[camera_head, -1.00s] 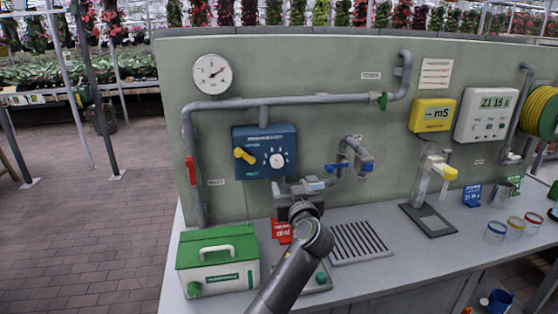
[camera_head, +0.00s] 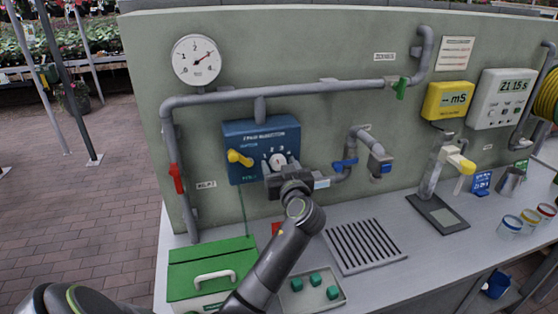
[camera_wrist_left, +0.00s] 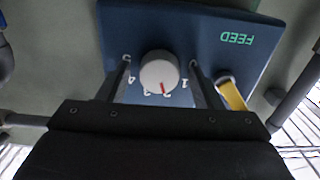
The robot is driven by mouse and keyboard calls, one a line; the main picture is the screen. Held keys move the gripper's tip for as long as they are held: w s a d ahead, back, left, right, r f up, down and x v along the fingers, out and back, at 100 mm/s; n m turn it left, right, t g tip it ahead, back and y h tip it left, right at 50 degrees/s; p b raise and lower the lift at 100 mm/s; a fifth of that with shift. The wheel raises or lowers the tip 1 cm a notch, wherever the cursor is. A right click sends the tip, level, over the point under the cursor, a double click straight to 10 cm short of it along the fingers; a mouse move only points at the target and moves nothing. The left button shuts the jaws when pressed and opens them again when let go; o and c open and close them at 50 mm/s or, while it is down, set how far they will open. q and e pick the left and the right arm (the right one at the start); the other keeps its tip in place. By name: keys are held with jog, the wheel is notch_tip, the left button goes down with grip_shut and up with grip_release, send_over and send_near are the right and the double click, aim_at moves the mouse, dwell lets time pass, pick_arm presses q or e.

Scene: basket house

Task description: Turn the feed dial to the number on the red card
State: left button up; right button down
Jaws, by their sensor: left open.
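The blue feed box (camera_head: 245,140) is on the green wall panel. Its white dial (camera_head: 280,161) is partly hidden behind my left gripper (camera_head: 281,168) in the head view. In the left wrist view the dial (camera_wrist_left: 158,72) lies between the two open fingers of my left gripper (camera_wrist_left: 160,80), with gaps at both sides. The picture is upside down there, and the red pointer mark is by the 2. The red card (camera_head: 275,229) is mostly covered by my left arm, and its number cannot be read. My right gripper is out of view.
A yellow lever (camera_head: 240,158) is on the box left of the dial. A blue-handled tap (camera_head: 346,164) is to the right. A green-lidded case (camera_head: 212,262) and a tray with green pieces (camera_head: 312,290) stand on the counter. A drain grate (camera_head: 365,245) lies right of my arm.

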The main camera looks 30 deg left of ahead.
pick_arm(q)
jog(key=shift+s+d+r, duration=0.2)
jog(key=shift+d, duration=0.2)
jog(key=shift+c, duration=2.1)
jog(key=c, duration=0.6)
jog(key=shift+o, duration=0.2)
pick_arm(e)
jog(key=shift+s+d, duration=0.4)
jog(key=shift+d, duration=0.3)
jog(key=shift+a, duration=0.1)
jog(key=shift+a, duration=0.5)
